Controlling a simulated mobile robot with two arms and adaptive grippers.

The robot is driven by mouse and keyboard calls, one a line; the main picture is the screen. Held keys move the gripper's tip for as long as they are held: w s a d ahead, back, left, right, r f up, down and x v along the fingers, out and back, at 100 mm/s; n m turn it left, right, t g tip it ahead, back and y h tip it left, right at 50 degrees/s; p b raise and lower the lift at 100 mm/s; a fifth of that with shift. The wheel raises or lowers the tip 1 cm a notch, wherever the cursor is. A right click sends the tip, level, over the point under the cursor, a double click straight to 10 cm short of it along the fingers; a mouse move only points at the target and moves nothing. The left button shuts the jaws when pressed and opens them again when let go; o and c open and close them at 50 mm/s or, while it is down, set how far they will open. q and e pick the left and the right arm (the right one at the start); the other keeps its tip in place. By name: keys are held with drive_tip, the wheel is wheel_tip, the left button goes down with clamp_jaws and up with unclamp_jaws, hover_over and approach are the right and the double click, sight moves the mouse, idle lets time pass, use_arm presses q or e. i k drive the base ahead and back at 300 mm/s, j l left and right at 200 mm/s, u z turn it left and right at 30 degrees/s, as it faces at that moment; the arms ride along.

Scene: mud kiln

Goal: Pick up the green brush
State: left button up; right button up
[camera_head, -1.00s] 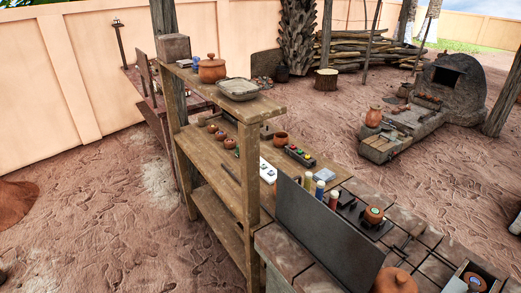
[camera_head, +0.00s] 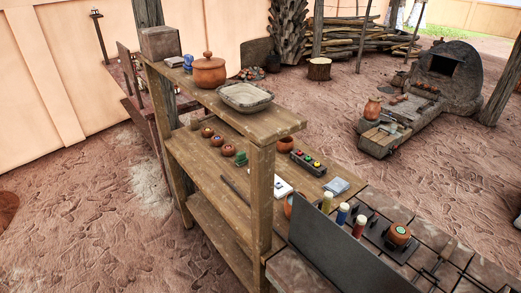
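A small green object (camera_head: 241,158), possibly the green brush, rests on the middle shelf of the wooden shelf unit (camera_head: 205,172). It is beside several small clay pots (camera_head: 228,150); it is too small to make out its shape. A thin dark stick-like item (camera_head: 235,188) lies on the same shelf, nearer the front. Neither of my grippers is in view.
The top shelf holds a lidded clay pot (camera_head: 209,72), a grey tray (camera_head: 245,96) and a stone block (camera_head: 160,43). A dark upright panel (camera_head: 335,250) and a brick counter with bottles (camera_head: 342,213) stand at the right. Open ground (camera_head: 90,215) lies left of the shelves.

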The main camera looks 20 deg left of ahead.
sight(242, 160)
drive_tip(key=i+j, duration=0.15)
drive_tip(key=j, duration=0.2)
drive_tip(key=i+j+z, duration=0.15)
drive_tip(key=j, duration=0.2)
drive_tip(key=i+j, duration=0.2)
drive_tip(key=j, duration=0.15)
drive_tip(key=i+j+z, duration=0.1)
drive_tip(key=j, duration=0.3)
drive_tip(key=i+j, duration=0.15)
drive_tip(key=j, duration=0.2)
drive_tip(key=i+j+z, duration=0.15)
drive_tip(key=j, duration=0.25)
drive_tip(key=i+j, duration=0.1)
drive_tip(key=j, duration=0.3)
drive_tip(key=z, duration=0.05)
